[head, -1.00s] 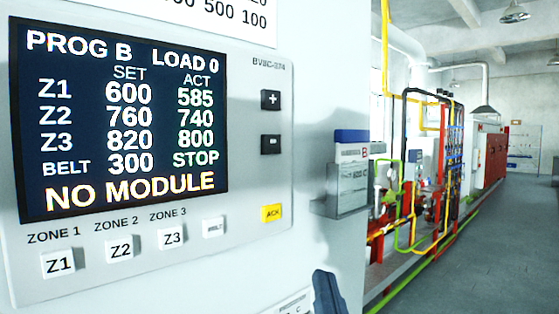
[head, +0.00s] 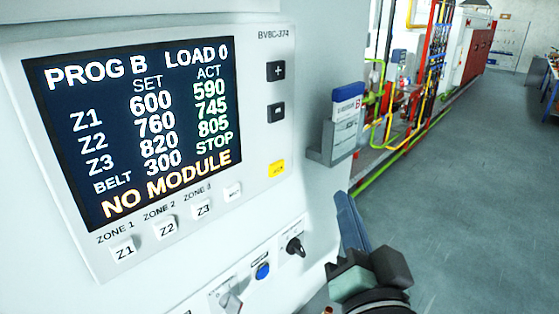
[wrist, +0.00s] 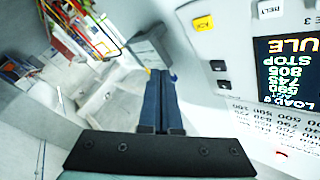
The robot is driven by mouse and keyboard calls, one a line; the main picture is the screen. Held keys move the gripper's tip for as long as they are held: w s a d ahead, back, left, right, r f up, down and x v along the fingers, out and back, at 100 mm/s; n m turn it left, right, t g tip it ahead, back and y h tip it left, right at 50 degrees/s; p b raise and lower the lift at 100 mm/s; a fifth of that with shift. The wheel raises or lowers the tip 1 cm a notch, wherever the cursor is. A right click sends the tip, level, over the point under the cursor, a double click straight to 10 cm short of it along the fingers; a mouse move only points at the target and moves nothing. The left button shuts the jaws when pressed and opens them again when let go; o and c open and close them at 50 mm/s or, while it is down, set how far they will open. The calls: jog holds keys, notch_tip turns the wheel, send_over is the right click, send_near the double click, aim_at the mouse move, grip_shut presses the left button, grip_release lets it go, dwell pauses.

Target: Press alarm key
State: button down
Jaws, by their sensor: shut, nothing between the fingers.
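The yellow ACK key (head: 277,168) sits on the grey control panel (head: 262,60), right of the screen's lower corner, below the plus and minus keys. It also shows in the wrist view (wrist: 203,23), up and to the right of my fingertips. The screen (head: 140,130) reads NO MODULE and belt STOP. My gripper (head: 341,196) is shut and empty, its dark blue fingers together. It is right of and below the key in the head view, apart from the panel. In the wrist view my fingertips (wrist: 161,72) point into free space beside the panel.
White Z1 (head: 123,250), Z2 (head: 166,230), Z3 and belt keys line up below the screen. A blue button (head: 263,271) and black rotary switch (head: 295,246) sit lower. A grey holder (head: 338,142) with a blue-topped box juts out right of the panel. Open floor lies right.

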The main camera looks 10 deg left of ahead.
aim_at(284, 166)
jog(key=w+a+p, duration=0.2)
jog(key=w+a, duration=0.3)
jog(key=a, duration=0.2)
jog(key=shift+p, duration=0.4)
jog(key=shift+w+a, duration=0.15)
jog(key=shift+w, duration=0.05)
dwell(1.9)
jog(key=shift+w+a, duration=0.2)
jog(key=shift+a, duration=0.05)
jog(key=shift+w+a, duration=0.2)
jog(key=shift+a, duration=0.15)
dwell(0.9)
jog(key=shift+d, duration=0.1)
jog(key=shift+s+d, duration=0.5)
jog(key=shift+d, duration=0.05)
